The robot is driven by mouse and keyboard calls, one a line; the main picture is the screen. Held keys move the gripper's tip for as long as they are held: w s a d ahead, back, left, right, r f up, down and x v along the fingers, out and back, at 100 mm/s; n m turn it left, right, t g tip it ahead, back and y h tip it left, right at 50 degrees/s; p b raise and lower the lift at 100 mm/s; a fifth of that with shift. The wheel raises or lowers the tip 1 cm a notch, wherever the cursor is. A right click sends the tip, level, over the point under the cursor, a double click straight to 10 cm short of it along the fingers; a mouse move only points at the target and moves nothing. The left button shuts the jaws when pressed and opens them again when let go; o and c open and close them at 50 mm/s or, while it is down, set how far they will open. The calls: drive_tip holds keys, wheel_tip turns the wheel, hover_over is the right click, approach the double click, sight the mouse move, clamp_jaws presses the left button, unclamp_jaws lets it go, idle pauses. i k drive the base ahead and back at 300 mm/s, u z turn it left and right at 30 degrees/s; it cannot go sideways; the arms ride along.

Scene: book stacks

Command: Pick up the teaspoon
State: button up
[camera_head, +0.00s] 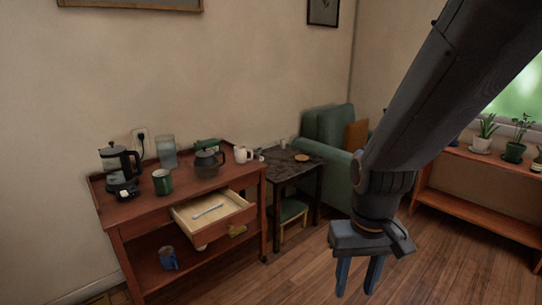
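A small pale teaspoon (208,211) lies in the open drawer (231,222) of the reddish wooden sideboard (130,214). The drawer is pulled out and its light inside shows. My gripper (357,291) is in front and to the right of the sideboard, pointing down above the floor, well apart from the drawer. Its two blue fingers are spread with a gap between them and nothing in it.
A blue mug (168,259) is on the lower shelf. A dark side table (285,171) and green armchair (334,128) stand right of it. Open wooden floor lies in front.

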sight(194, 217)
drive_tip(key=u, duration=0.4)
drive_tip(key=i, duration=0.45)
drive_tip(key=u, duration=0.55)
drive_tip(key=i, duration=1.3)
drive_tip(key=z, duration=0.8)
